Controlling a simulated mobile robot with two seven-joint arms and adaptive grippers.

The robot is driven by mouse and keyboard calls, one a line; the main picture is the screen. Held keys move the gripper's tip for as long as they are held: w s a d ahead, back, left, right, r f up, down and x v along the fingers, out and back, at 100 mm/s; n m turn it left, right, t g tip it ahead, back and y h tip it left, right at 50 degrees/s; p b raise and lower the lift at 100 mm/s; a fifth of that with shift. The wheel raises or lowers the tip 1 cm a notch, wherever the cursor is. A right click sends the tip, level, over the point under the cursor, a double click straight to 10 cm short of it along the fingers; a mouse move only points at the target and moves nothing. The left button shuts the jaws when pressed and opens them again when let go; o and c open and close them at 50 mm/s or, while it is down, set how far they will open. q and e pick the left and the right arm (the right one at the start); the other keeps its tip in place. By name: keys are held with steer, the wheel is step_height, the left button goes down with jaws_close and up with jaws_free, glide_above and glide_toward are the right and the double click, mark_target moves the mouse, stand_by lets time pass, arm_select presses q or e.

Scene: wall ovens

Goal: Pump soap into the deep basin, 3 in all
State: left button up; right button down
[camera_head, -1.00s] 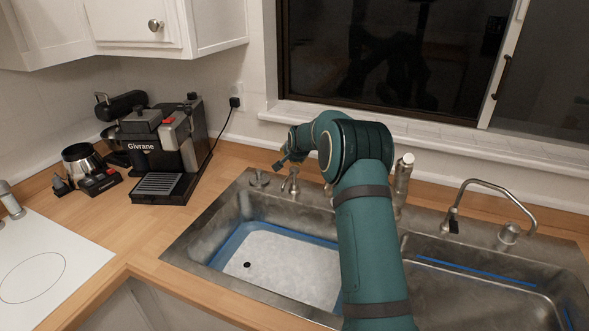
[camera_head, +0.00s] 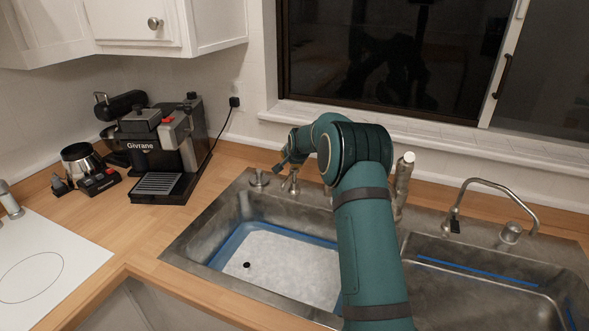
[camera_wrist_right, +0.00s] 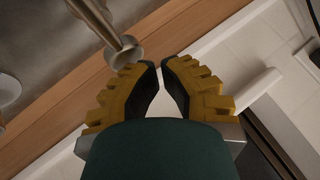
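My right arm reaches over the sink from the bottom. My right gripper (camera_head: 281,165) is small and partly hidden at the back rim, beside a short metal fitting with a spout (camera_head: 291,180) that looks like the soap pump. In the right wrist view the fingertips (camera_wrist_right: 158,64) are almost together with nothing between them. A metal fitting with a round end (camera_wrist_right: 126,52) is close to them, apart from the fingers; I cannot tell whether it is the pump. The left basin (camera_head: 215,240), with a pale bottom and blue band, looks deep; my arm hides its right side. My left gripper is not in view.
A second basin (camera_head: 480,285) lies to the right, with a curved faucet (camera_head: 495,185) behind it. A faucet (camera_head: 403,180) stands just right of my arm. A coffee machine (camera_head: 165,145) and a metal jug (camera_head: 82,160) stand on the left counter. The window ledge (camera_head: 430,130) is close behind.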

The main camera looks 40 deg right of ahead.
steer(key=shift+f+b, duration=0.8)
steer(key=shift+f, duration=0.4)
stand_by(0.8)
steer(key=shift+r, duration=0.1)
stand_by(0.3)
steer(key=shift+r+p, duration=0.85)
steer(key=shift+r, duration=0.75)
steer(key=shift+r, duration=0.1)
steer(key=shift+r+p, duration=1.5)
steer(key=shift+r, duration=0.9)
steer(key=shift+r, duration=0.1)
